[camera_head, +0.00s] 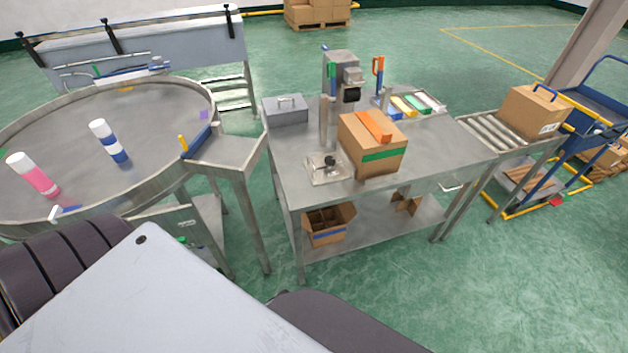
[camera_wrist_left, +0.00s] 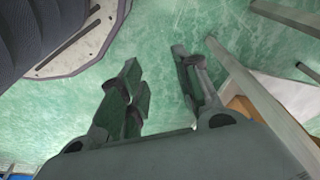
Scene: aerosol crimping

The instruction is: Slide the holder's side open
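A small metal fixture (camera_head: 328,169) with a flat plate and a dark knob sits at the front left of the steel workbench (camera_head: 440,150); it looks like the holder. I cannot tell from this distance whether its side is open or shut. A grey crimping machine (camera_head: 342,75) stands behind it at the back of the bench. My left gripper (camera_wrist_left: 162,80) shows in the left wrist view with its fingers spread apart, empty, over the green floor and away from the holder. My right gripper is in neither view.
A cardboard box (camera_head: 372,150) with orange and green tape stands right beside the fixture. A grey metal box (camera_head: 286,109) is at the bench's back left. A round turntable (camera_head: 75,125) with a pink can (camera_head: 34,176) and a blue-white can (camera_head: 109,142) stands left.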

